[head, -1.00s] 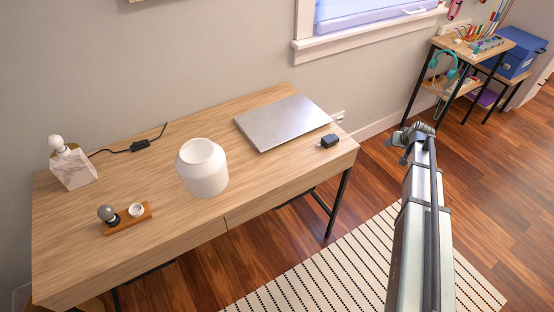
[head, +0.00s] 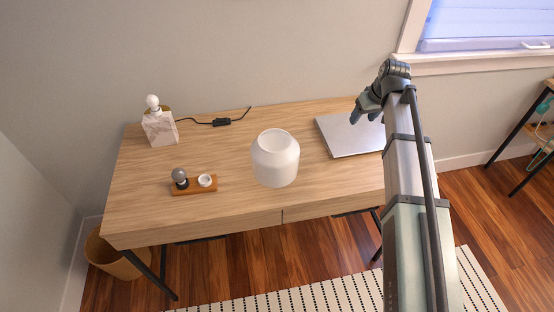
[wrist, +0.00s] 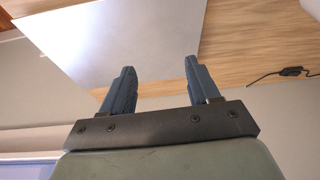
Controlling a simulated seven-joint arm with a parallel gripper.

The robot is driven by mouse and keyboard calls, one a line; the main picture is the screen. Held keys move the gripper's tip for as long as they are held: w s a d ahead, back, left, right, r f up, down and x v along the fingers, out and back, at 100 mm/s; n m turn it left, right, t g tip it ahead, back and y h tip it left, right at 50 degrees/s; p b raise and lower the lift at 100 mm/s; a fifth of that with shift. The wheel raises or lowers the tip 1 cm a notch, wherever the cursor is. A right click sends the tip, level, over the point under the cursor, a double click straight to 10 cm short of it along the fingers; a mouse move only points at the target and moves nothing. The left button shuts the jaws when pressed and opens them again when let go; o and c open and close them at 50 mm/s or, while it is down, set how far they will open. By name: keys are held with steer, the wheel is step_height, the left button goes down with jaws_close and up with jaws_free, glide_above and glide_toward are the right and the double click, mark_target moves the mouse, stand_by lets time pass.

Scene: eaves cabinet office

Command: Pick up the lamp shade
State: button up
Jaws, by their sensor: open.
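The lamp shade (head: 275,160) is a white, rounded, open-topped shade standing upright near the middle of the wooden desk in the head view. A marble lamp base (head: 160,128) with a white bulb stands at the back left of the desk.
A closed silver laptop (head: 348,140) lies right of the shade; my arm hides its right part. A small wooden tray (head: 182,190) with a grey bulb and a white ring sits front left. A black cord (head: 222,121) runs along the back. A wicker basket (head: 110,257) stands below.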

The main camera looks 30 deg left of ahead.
steer(key=s+a+r+n+g+h, duration=0.1)
steer(key=s+a+r+n, duration=0.1)
steer(key=s+a+r, duration=0.35)
steer(key=s+a+r+n+g, duration=0.1)
steer(key=s+a+r, duration=0.1)
steer(key=s+a, duration=0.65)
steer(key=h, duration=0.2)
glide_toward(261, 161)
steer(key=shift+w+a+r+n, duration=0.15)
steer(key=shift+w+a+r, duration=0.2)
steer(key=shift+w, duration=0.2)
steer(key=shift+w+a+r+n, duration=0.2)
steer(key=shift+w+a, duration=0.25)
steer(key=shift+w, duration=0.15)
steer(key=shift+s+f, duration=0.15)
steer(key=shift+f, duration=6.8)
jaws_close()
